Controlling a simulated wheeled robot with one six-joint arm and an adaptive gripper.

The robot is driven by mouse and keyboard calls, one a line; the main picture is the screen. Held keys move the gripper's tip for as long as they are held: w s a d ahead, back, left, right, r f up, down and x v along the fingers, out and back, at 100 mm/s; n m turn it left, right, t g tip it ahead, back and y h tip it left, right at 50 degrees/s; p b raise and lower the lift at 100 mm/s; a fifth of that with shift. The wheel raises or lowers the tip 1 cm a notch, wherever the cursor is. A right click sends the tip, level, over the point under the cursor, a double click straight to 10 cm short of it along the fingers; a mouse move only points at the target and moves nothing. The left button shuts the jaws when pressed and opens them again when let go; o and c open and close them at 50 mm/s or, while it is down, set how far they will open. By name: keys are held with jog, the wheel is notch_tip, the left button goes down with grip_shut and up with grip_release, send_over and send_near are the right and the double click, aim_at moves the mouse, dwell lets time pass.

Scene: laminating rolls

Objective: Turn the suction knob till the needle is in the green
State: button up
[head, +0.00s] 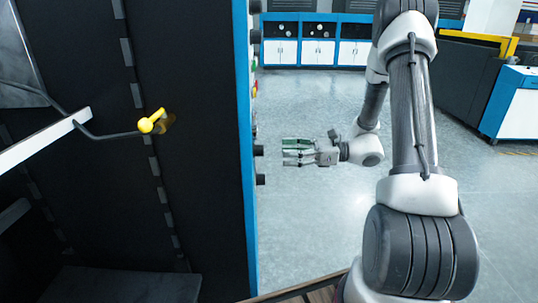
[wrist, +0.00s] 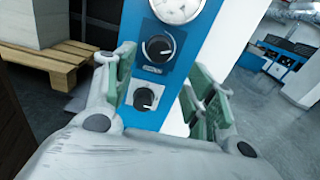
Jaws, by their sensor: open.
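In the wrist view a blue panel carries a round white gauge (wrist: 178,8), cut off by the top edge; its needle and any green zone cannot be made out. Below it are an upper black knob (wrist: 158,48) and a lower black knob (wrist: 145,98). Their labels are too small to read, so I cannot tell which is the suction knob. My gripper (wrist: 165,80) is open, its green-padded fingers either side of the panel view. In the head view my gripper (head: 285,151) points left at the panel's edge, apart from an upper side knob (head: 259,151).
The dark machine side (head: 190,130) fills the left, with a yellow-ended lever (head: 152,122). A wooden pallet (wrist: 45,68) stands left of the panel in the wrist view. Blue and white cabinets (head: 318,52) stand far back. Grey floor (head: 310,100) around my gripper is clear.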

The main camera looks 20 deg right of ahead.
aim_at(259, 150)
jog(key=x, duration=0.7)
jog(key=shift+a+r, duration=0.2)
jog(key=shift+a, duration=0.2)
jog(key=c, duration=1)
